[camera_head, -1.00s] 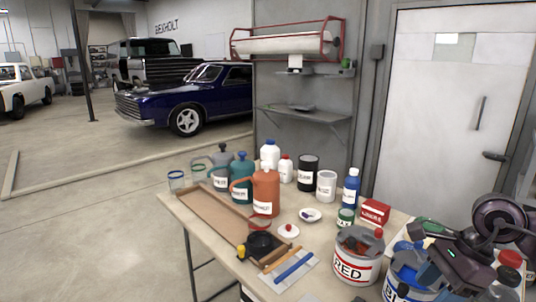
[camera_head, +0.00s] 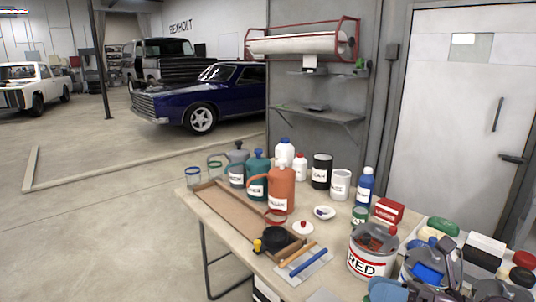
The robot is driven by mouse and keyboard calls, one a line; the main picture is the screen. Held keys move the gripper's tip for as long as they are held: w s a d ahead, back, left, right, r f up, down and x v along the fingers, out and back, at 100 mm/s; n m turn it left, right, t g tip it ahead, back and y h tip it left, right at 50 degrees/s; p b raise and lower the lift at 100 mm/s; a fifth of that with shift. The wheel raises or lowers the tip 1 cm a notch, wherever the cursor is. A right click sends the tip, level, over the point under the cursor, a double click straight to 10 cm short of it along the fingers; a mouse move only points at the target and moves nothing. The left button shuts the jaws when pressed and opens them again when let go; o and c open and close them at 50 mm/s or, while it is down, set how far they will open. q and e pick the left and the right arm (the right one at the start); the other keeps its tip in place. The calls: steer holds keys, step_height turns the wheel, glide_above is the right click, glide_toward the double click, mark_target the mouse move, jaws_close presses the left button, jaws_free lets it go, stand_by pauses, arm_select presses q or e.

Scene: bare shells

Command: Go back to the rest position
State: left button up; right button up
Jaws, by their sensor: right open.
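My right gripper (camera_head: 425,284) is low at the bottom right of the head view, over the near right corner of the workbench (camera_head: 221,213). It is open, and I see nothing held in it. It partly hides the cans and bottles around it, and the bottom picture edge cuts it off. My left gripper is not in view.
A white can labelled RED (camera_head: 367,262) stands left of my right gripper. A red box (camera_head: 388,211), an orange jug (camera_head: 281,190), a teal jug (camera_head: 258,174) and a brown tray (camera_head: 228,206) are on the bench. A grey shelf (camera_head: 318,113) hangs behind.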

steer(key=s+d+f+m+t+h, duration=0.1)
steer(key=d+f+m+t+h, duration=0.4)
steer(key=m+h, duration=0.7)
steer(key=s+d+f+m+t+h, duration=0.1)
steer(key=d+f+m+t+h, duration=0.4)
steer(key=m, duration=1.3)
steer(key=s+f+m+g, duration=0.6)
steer(key=s+f+g, duration=0.15)
steer(key=s, duration=0.35)
steer(key=s+f+m+g, duration=0.6)
steer(key=s+f+g, duration=0.15)
steer(key=s, duration=0.25)
steer(key=w+a+f+n+t, duration=0.1)
steer(key=w+f+t, duration=0.6)
steer(key=w+t, duration=0.1)
steer(key=shift+f, duration=0.4)
steer(key=shift+a, duration=0.1)
